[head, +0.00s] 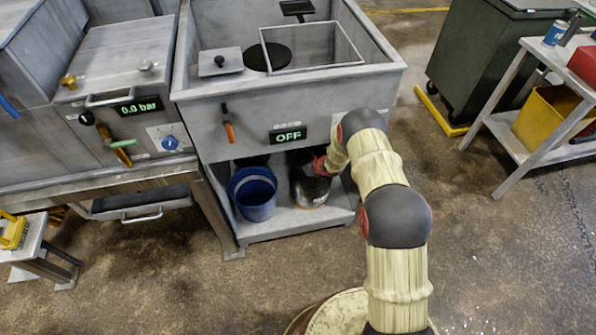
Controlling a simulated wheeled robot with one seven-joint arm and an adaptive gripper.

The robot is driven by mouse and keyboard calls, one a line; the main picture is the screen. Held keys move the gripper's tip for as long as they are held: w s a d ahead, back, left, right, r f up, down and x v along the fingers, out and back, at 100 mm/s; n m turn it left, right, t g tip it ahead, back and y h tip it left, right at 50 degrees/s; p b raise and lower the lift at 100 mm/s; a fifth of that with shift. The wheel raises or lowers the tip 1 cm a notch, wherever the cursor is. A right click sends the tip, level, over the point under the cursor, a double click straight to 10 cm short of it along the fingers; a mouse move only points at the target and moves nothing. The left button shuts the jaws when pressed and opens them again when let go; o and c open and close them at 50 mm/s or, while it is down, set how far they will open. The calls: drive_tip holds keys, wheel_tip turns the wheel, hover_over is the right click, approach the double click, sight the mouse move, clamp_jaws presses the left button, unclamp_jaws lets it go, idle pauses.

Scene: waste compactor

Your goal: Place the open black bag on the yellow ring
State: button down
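I cannot make out an open black bag or a yellow ring for it. The arm's end is at a dark, shiny cylindrical container (309,190) on that shelf. My gripper's fingers are hidden there, so I cannot tell whether they touch it. A blue bucket (254,200) stands just left of the container.
A steel cabinet (125,80) with a "0.0 bar" display stands left. A dark bin (487,60) on a yellow floor frame (440,113) stands right, beside a trolley (508,150) holding a yellow bin (548,115). A stool (30,248) is far left. Open floor lies between.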

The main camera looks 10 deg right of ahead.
drive_tip(key=shift+w+a, duration=0.3)
drive_tip(key=shift+w, duration=0.45)
wheel_tip(320, 180, down, 4)
drive_tip(key=shift+r+b, duration=0.15)
drive_tip(key=shift+b, duration=1)
drive_tip(key=shift+r, duration=0.15)
drive_tip(key=c, duration=2.1)
unclamp_jaws()
drive_tip(key=shift+o, duration=0.3)
drive_tip(key=s+d+r+p, duration=0.1)
drive_tip(key=s+d+p, duration=0.2)
drive_tip(key=s, duration=0.4)
drive_tip(key=s+d+r+p, duration=0.2)
drive_tip(key=s+d+p, duration=0.1)
drive_tip(key=s, duration=0.4)
drive_tip(key=shift+d+r, duration=0.3)
drive_tip(key=shift+d, duration=0.15)
